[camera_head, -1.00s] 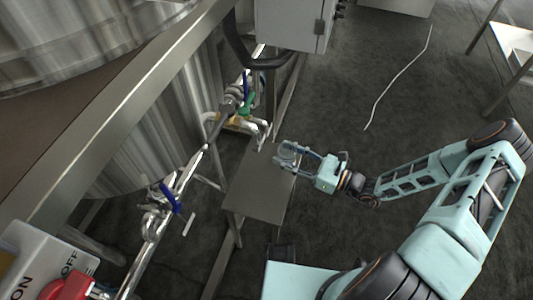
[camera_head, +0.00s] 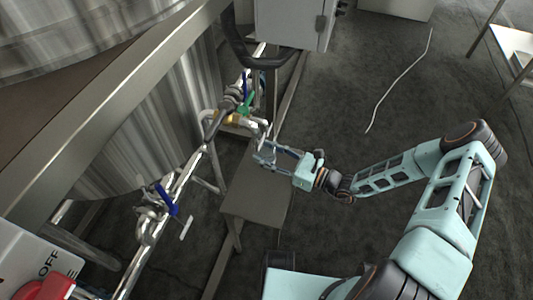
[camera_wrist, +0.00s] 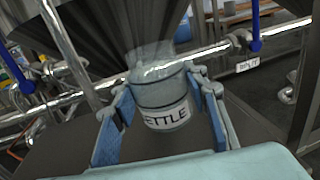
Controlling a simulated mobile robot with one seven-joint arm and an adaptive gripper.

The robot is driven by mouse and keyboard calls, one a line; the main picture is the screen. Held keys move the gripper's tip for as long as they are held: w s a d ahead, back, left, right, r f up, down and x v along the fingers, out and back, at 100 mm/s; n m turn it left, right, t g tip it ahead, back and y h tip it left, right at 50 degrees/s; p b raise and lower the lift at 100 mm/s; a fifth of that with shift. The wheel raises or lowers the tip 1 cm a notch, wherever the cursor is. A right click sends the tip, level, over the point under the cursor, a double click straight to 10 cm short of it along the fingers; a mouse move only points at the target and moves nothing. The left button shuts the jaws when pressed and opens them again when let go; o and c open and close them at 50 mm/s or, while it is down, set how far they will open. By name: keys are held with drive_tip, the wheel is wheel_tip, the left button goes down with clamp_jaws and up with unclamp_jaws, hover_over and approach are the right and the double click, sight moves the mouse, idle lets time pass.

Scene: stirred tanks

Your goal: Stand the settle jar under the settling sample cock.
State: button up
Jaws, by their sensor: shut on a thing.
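The settle jar (camera_wrist: 163,104) is a clear cylinder with a white label reading "ETTLE" in the wrist view. My gripper (camera_wrist: 162,112) is shut around its sides, and the jar looks roughly upright. In the head view my gripper (camera_head: 266,152) is at the far left corner of a small steel stand (camera_head: 255,200), close to the pipework; the jar is hard to make out there. A cock with a green handle (camera_head: 245,104) is just beyond the gripper. Another cock has a blue handle (camera_head: 166,200). I cannot tell which is the settling sample cock.
A steel pipe (camera_head: 190,172) runs along the tank (camera_head: 150,125), left of the stand. A grey cabinet (camera_head: 292,22) overhangs at the top. A control box with a red switch (camera_head: 45,286) is at lower left. The floor to the right is mostly clear.

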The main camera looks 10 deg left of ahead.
drive_tip(key=shift+f, duration=0.15)
drive_tip(key=o, duration=1.2)
drive_tip(key=shift+d+r, duration=0.1)
drive_tip(key=shift+r, duration=0.15)
drive_tip(key=p+v, duration=0.2)
drive_tip(key=v, duration=1)
drive_tip(key=shift+f, duration=0.1)
